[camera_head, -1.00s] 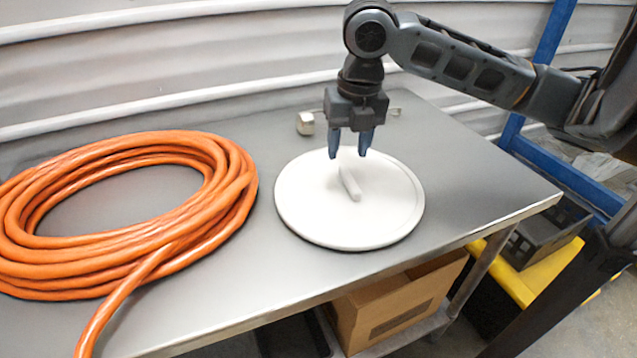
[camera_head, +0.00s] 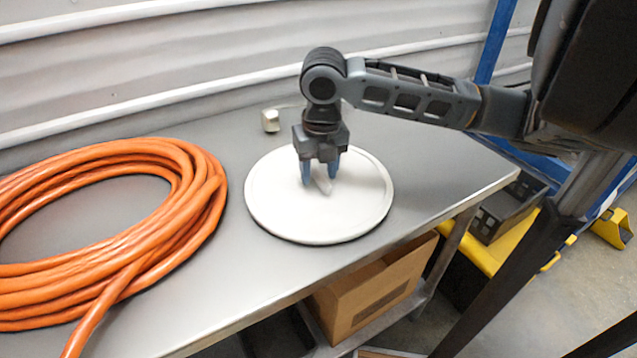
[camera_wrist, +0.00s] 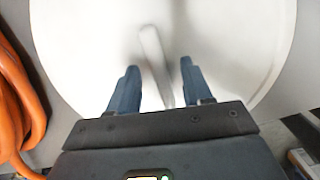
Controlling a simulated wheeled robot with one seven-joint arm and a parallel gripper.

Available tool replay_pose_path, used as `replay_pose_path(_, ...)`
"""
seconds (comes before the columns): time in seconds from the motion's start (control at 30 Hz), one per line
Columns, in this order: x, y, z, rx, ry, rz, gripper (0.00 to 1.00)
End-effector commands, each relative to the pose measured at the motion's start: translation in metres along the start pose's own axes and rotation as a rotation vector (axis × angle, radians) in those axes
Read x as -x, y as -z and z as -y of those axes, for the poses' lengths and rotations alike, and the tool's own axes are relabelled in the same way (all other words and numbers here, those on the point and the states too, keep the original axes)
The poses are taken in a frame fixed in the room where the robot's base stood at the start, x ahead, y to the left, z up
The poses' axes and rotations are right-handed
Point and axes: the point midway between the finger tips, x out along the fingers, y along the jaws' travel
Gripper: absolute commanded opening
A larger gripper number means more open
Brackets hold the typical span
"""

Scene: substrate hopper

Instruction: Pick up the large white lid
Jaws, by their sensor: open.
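The large white lid (camera_head: 275,215) is a round disc lying flat on the metal table. A raised bar handle (camera_head: 322,184) stands at its middle, partly hidden by my fingers in the head view. My gripper (camera_head: 319,182) points down over the middle of the lid with its two blue fingers apart, one on each side of the handle. In the wrist view the lid (camera_wrist: 85,50) fills most of the picture. The handle (camera_wrist: 155,60) runs between the fingers of my gripper (camera_wrist: 158,80). I cannot tell whether the fingertips touch the lid.
A coiled orange hose (camera_head: 205,200) lies on the table (camera_head: 225,265) left of the lid. A small pale block (camera_head: 270,121) sits behind the lid near the ribbed wall. A cardboard box (camera_head: 365,295) is on the shelf below. The tabletop right of the lid is clear.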

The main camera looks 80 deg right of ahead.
Motion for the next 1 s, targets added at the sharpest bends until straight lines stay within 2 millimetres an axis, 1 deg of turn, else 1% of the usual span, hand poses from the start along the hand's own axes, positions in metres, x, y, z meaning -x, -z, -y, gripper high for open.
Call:
replay_pose_path(0.53, -0.0026, 0.0001, 0.0001, 0.000, 0.001, 0.001, 0.49)
replay_pose_path(1.0, -0.0021, 0.0001, 0.0000, -0.001, 0.000, 0.000, 0.04)
